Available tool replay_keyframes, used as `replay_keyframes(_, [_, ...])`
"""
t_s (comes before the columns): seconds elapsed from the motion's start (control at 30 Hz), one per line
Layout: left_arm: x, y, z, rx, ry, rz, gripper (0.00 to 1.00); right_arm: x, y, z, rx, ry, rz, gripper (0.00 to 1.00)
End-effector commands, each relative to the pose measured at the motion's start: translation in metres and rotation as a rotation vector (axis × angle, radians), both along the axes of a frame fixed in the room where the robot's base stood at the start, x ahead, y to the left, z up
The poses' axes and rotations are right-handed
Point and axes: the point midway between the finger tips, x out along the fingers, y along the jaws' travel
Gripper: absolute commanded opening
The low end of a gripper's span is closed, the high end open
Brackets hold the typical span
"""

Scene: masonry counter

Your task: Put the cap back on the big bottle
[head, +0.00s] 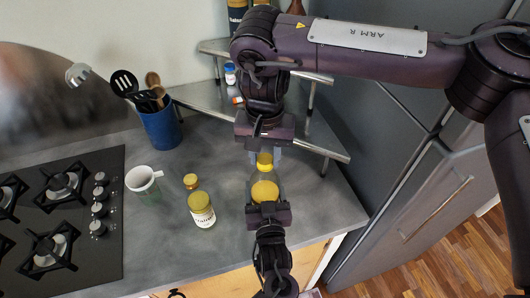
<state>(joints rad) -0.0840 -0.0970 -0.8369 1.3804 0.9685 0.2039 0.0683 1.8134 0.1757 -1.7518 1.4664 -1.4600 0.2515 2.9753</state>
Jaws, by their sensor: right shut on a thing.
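My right gripper (265,154) comes down from the top and is shut on a small yellow thing, which looks like a cap (264,162). Just below it in the picture is a larger, round yellow-topped thing (264,191), which looks like the big bottle seen from above. My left gripper (265,190) comes up from the bottom edge, with its fingers on both sides of this bottle. I cannot tell whether they press on it. The cap and the bottle show apart in the picture; the height between them is unclear.
A raised shelf (205,97) runs behind my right arm.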

Motion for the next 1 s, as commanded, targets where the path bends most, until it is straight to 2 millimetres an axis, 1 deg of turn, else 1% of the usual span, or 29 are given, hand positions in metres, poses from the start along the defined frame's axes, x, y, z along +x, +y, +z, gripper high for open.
replay_keyframes(0.03, [0.0, 0.0, -0.001, 0.002, 0.003, 0.0, 0.03, 0.0, 0.0, 0.001, 0.001, -0.001, 0.0, 0.38])
replay_keyframes(0.17, [0.0, 0.0, -0.001, 0.002, 0.003, 0.0, 0.03, 0.0, 0.0, 0.001, 0.001, -0.001, 0.001, 0.55])
replay_keyframes(0.2, [0.0, 0.0, -0.001, 0.002, 0.003, 0.0, 0.03, 0.0, 0.0, 0.0, 0.001, -0.001, 0.001, 0.56])
replay_keyframes(0.47, [0.0, 0.0, -0.001, 0.002, 0.003, 0.0, 0.03, 0.0, 0.0, 0.002, 0.001, -0.001, 0.002, 0.56])
replay_keyframes(0.57, [0.0, 0.0, -0.001, 0.002, 0.003, 0.0, 0.03, 0.001, 0.0, 0.013, 0.0, -0.005, 0.002, 0.56])
replay_keyframes(0.7, [0.0, 0.0, -0.001, 0.002, 0.003, 0.0, 0.03, 0.001, 0.0, 0.032, -0.001, -0.005, 0.002, 0.56])
replay_keyframes(0.8, [0.0, 0.0, -0.001, 0.002, 0.003, 0.0, 0.03, 0.001, 0.0, 0.042, -0.001, -0.003, 0.002, 0.56])
replay_keyframes(1.0, [0.0, 0.0, -0.001, 0.002, 0.003, 0.0, 0.03, 0.0, 0.0, 0.045, 0.0, 0.0, 0.002, 0.56])
